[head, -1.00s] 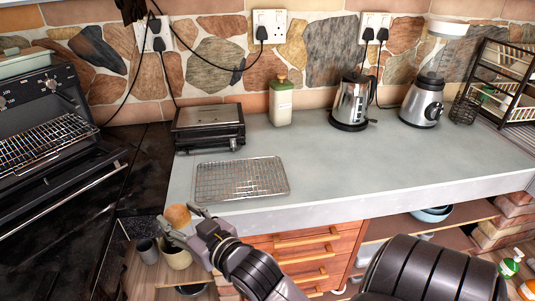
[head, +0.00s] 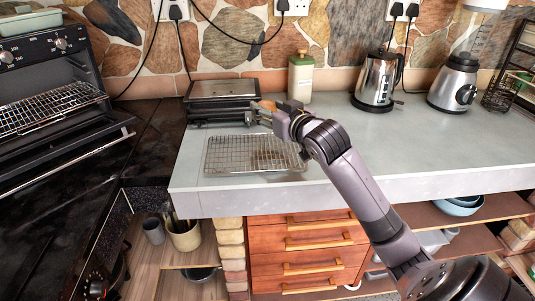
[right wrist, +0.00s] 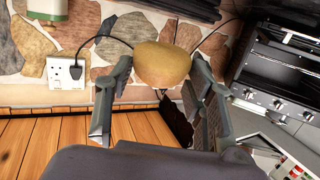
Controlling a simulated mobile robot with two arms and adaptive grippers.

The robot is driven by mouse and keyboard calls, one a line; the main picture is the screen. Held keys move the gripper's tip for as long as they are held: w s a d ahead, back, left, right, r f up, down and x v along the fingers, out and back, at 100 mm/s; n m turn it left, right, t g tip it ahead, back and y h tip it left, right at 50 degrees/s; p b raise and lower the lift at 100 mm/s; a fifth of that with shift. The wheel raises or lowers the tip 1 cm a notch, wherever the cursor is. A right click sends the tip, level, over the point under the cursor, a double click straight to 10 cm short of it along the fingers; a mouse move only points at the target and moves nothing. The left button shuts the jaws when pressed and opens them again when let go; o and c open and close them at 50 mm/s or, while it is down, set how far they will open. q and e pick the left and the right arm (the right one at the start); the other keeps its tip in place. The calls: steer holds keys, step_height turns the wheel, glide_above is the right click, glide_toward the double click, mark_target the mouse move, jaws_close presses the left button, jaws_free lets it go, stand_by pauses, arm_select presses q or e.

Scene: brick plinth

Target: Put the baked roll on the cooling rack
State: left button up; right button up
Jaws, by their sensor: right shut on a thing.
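The cooling rack (head: 225,168) is a wire grid in a shallow metal frame, lying flat on the grey counter near its front left. My right gripper (head: 262,112) is raised above the rack's back part and shut on the baked roll (head: 268,105), a small brown bun. In the head view the gripper hides much of the roll. In the right wrist view the roll (right wrist: 162,64) sits between the two fingers of the right gripper (right wrist: 158,85). A brownish shadow or reflection shows on the rack's middle. My left gripper is in neither view.
A black and silver grill (head: 222,98) stands just behind the rack. A pale green bottle (head: 301,78), a kettle (head: 376,80) and a blender (head: 455,82) stand along the wall. The open oven (head: 55,105) is at left. The counter right of the rack is free.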

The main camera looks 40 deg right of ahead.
mark_target(270, 160)
step_height(270, 160, down, 13)
steer(key=shift+r+b, duration=0.15)
steer(key=shift+b, duration=0.45)
steer(key=o, duration=0.8)
steer(key=shift+r, duration=0.1)
steer(key=shift+s, duration=0.25)
steer(key=p+v, duration=0.5)
steer(key=v, duration=0.6)
steer(key=shift+s, duration=0.3)
